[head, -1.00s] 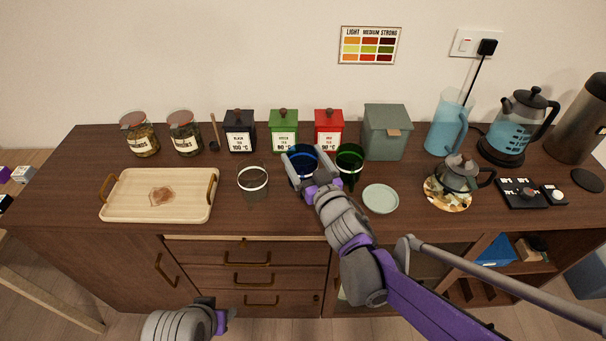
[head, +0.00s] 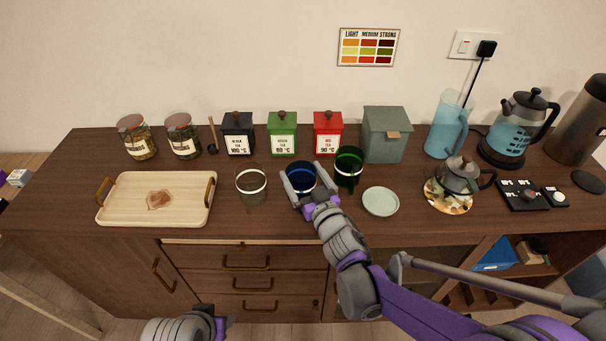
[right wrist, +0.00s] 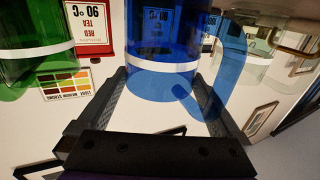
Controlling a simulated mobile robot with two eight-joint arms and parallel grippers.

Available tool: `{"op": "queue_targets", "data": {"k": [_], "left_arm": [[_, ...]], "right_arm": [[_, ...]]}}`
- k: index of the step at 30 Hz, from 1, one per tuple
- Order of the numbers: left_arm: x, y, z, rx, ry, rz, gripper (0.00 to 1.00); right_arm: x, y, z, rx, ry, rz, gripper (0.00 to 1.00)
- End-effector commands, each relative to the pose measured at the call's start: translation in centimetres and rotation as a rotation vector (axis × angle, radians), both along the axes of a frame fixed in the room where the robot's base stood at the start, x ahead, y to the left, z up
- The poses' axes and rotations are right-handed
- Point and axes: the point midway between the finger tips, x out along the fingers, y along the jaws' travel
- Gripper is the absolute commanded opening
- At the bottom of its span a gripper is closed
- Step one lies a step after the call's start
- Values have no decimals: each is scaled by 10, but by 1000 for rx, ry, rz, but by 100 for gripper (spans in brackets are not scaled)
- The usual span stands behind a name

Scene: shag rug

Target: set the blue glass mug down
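The blue glass mug (head: 301,176) is near the middle of the wooden counter, between a clear glass mug (head: 251,186) and a green glass mug (head: 348,167). My right gripper (head: 300,168) has one finger on each side of it, and the fingers look closed against its sides. In the right wrist view the blue mug (right wrist: 165,50) is between the fingers, with its handle toward the right finger. That view is upside down. Whether its base touches the counter is hidden. My left gripper (head: 223,322) is low in front of the drawers, partly seen, away from the mugs.
A pale saucer (head: 380,201) lies right of the mugs; a wooden tray (head: 125,205) lies at the left. Black, green (head: 282,136) and red (head: 328,135) tea tins stand behind. A teapot (head: 459,178) is further right. Bare counter (head: 275,222) shows in front of the mugs.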

Motion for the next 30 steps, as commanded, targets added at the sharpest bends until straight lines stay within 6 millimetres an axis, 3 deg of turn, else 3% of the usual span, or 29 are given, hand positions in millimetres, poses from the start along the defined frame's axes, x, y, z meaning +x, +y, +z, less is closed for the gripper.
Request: {"op": "queue_targets", "data": {"k": [6,21,30], "left_arm": [[1,0,5,0,-2,0,50],[0,0,-4,0,1,0,50],[0,0,-4,0,1,0,50]], "right_arm": [[-2,-1,5,0,0,0,100],[-93,-38,3,-1,0,0,100],[-111,-46,3,0,0,-1,100]]}}
